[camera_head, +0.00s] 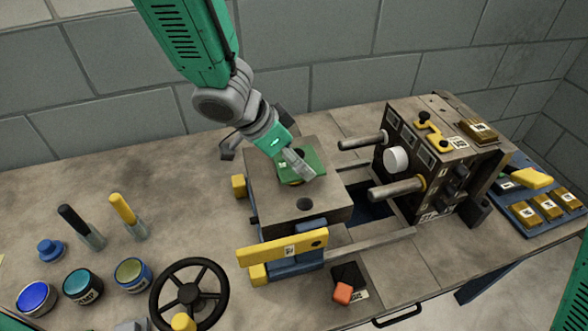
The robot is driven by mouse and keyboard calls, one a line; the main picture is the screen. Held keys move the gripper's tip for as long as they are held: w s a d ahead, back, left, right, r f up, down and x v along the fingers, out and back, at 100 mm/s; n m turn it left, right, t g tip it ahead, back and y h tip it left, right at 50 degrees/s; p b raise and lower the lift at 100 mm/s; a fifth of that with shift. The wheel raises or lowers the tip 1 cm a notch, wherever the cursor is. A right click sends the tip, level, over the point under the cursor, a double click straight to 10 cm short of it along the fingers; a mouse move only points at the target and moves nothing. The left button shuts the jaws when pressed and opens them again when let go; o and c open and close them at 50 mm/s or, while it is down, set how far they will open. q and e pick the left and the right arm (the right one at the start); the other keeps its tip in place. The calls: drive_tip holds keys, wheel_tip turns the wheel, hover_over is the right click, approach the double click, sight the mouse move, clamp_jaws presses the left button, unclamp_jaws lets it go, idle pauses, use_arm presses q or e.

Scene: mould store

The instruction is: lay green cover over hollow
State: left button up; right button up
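The green cover (316,160) is a flat green piece at the top of the grey mould block (270,202), in the middle of the bench. My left gripper (301,170) comes down from above, with its fingers at the cover and hiding part of it. I cannot tell whether the fingers are closed on the cover. A small brownish patch shows at the cover's lower edge; the hollow itself is not clearly visible. A dark round hole (304,204) shows in the block's near part. My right gripper is out of view; only green arm housing shows at the right edge.
A dark machine half (430,155) with thick guide pins stands right of the block. A yellow bar (282,247) lies at the block's front. A black handwheel (189,292), paint pots and two upright-handled tools stand left. A blue tray (524,214) sits far right.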

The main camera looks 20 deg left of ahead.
use_arm(q)
drive_tip(key=shift+f, duration=0.85)
drive_tip(key=shift+w+f, duration=0.1)
drive_tip(key=shift+f, duration=0.05)
drive_tip(key=shift+a, duration=0.75)
drive_tip(key=shift+f, duration=0.25)
drive_tip(key=shift+d+f+b, duration=0.1)
drive_tip(key=shift+b, duration=0.2)
drive_tip(key=o, duration=1.1)
drive_tip(key=shift+d, duration=0.25)
drive_tip(key=shift+o, duration=0.6)
drive_tip(key=shift+d, duration=0.3)
drive_tip(key=shift+a+r, duration=0.35)
drive_tip(key=shift+r, duration=0.1)
drive_tip(key=p+v, duration=0.5)
drive_tip(key=v, duration=0.7)
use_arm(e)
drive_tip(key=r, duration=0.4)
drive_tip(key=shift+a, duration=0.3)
